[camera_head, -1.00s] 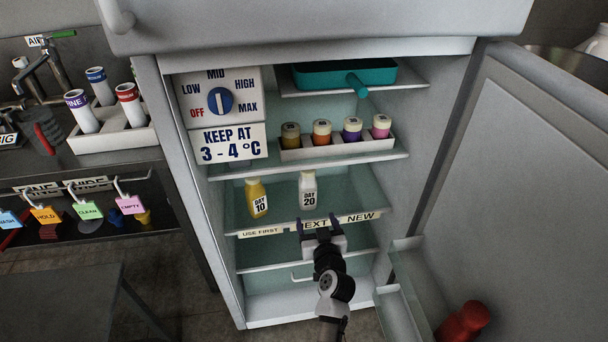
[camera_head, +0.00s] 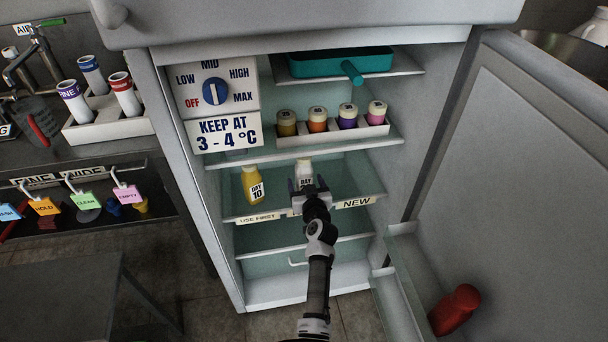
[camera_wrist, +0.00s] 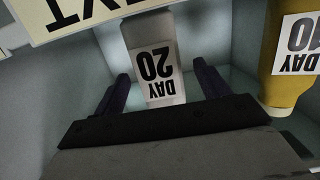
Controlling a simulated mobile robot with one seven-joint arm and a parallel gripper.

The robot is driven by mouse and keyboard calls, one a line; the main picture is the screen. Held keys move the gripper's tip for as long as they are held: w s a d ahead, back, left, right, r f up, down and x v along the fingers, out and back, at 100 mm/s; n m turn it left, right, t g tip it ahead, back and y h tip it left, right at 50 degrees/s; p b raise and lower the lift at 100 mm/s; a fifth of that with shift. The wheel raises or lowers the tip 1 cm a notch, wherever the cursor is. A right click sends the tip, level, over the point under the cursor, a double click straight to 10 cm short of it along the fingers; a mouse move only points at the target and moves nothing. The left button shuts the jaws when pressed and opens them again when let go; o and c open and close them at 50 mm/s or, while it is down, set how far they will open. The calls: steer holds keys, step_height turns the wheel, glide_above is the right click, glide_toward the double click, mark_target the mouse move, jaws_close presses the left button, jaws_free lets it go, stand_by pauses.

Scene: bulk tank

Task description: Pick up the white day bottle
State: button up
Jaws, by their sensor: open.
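The white day bottle (camera_head: 304,167) stands upright on the middle fridge shelf, its lower part hidden by my gripper in the head view. In the wrist view, which is upside down, the white bottle (camera_wrist: 153,45) shows its DAY 20 label. My gripper (camera_head: 307,185) is open in front of it. In the wrist view my gripper's dark fingers (camera_wrist: 161,74) stand one on each side of the bottle, with a gap at both sides. I cannot tell how far the fingers reach past its front.
A yellow DAY 10 bottle (camera_head: 254,188) stands left of the white one. A label strip (camera_head: 258,217) runs along the shelf's front edge. A rack of capped jars (camera_head: 333,128) sits on the shelf above. The fridge door (camera_head: 520,180) is open at right.

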mark_target(306, 182)
steer(key=shift+x, duration=1.55)
steer(key=shift+r, duration=0.1)
steer(key=c, duration=1.2)
steer(key=shift+c, duration=0.2)
steer(key=shift+r, duration=0.1)
